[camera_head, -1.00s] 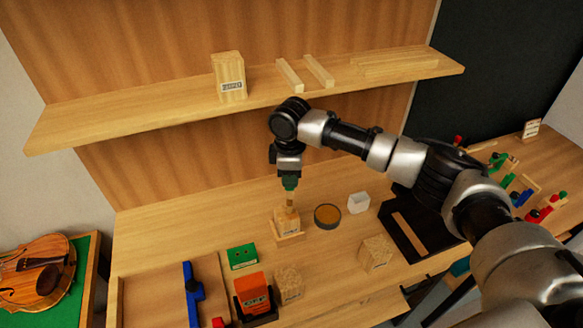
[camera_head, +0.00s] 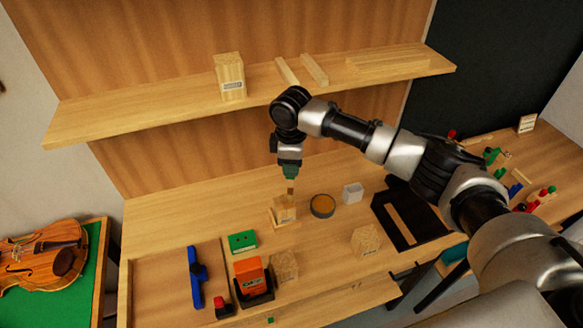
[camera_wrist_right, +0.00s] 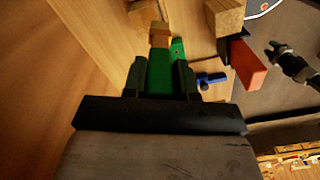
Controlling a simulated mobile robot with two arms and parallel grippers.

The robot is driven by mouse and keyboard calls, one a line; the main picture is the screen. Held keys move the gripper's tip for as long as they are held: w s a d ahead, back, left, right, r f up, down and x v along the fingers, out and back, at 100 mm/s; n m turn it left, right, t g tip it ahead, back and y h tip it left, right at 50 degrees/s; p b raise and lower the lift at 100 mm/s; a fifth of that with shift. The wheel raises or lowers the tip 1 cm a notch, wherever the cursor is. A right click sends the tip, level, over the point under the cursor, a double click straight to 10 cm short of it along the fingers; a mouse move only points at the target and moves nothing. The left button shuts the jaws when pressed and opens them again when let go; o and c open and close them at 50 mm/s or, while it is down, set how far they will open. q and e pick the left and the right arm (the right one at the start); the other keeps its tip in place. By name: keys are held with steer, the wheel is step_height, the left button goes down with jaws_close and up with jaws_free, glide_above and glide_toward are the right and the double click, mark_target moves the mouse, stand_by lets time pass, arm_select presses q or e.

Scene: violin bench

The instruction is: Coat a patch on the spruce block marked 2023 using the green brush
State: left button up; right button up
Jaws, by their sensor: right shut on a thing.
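My right gripper (camera_head: 290,166) is shut on the green brush (camera_head: 290,174), which points down. The brush also shows between the fingers in the right wrist view (camera_wrist_right: 159,72). Its tip is at or just above a pale wooden block (camera_head: 284,209) standing on a small wooden base; I cannot tell whether they touch. This block also shows beyond the brush in the right wrist view (camera_wrist_right: 143,12). Its marking is not readable. Another pale block (camera_head: 230,70) with a blurred label stands on the shelf. My left gripper does not show in the head view; a dark jointed shape in the wrist view may be it.
A round dark tin (camera_head: 322,206) with amber contents and a small whitish cup (camera_head: 352,192) stand right of the block. The shelf (camera_head: 130,112) runs behind my arm.

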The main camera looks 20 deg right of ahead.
steer(key=shift+s+r, duration=0.15)
steer(key=shift+r, duration=0.85)
